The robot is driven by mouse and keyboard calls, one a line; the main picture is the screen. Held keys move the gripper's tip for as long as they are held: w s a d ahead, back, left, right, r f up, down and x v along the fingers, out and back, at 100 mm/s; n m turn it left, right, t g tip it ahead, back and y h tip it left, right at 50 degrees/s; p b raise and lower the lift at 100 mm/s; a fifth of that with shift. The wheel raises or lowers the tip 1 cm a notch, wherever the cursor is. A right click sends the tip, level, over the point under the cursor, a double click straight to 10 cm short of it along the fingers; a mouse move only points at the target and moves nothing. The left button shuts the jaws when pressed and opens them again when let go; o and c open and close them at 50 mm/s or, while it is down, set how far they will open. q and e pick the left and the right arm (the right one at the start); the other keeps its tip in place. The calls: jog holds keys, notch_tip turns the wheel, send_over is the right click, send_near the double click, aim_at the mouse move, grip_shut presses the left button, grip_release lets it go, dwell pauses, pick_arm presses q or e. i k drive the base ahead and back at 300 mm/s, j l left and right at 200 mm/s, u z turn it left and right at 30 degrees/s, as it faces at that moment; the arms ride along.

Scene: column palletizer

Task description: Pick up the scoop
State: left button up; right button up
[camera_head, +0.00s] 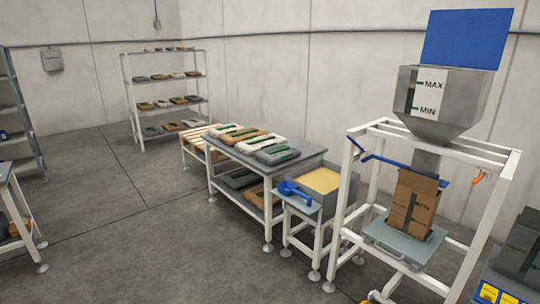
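The blue scoop (289,188) lies on the left part of a small white-legged stand, beside a grey bin (325,202) filled with yellow material. It seems to rest on the stand's light top; its exact contact is too small to tell. Neither of my grippers is in view, and nothing is seen touching the scoop.
A white-framed filling station (348,200) with a grey hopper (439,100) and a brown bag (413,202) stands right of the bin. A table with several bags (310,153) stands behind left. Shelves (126,85) stand farther back. The floor (150,240) at front left is clear.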

aim_at(287, 188)
jog(key=i+u, duration=0.2)
jog(key=i, duration=0.6)
jog(key=i+l+u, duration=0.2)
jog(key=i, duration=0.6)
jog(key=i+j+z, duration=0.15)
jog(key=i+z, duration=0.25)
jog(key=i, duration=0.15)
jog(key=i+j+z, duration=0.4)
jog(key=i, duration=0.15)
jog(key=i+j+z, duration=0.8)
jog(key=j, duration=0.3)
jog(key=i, duration=0.1)
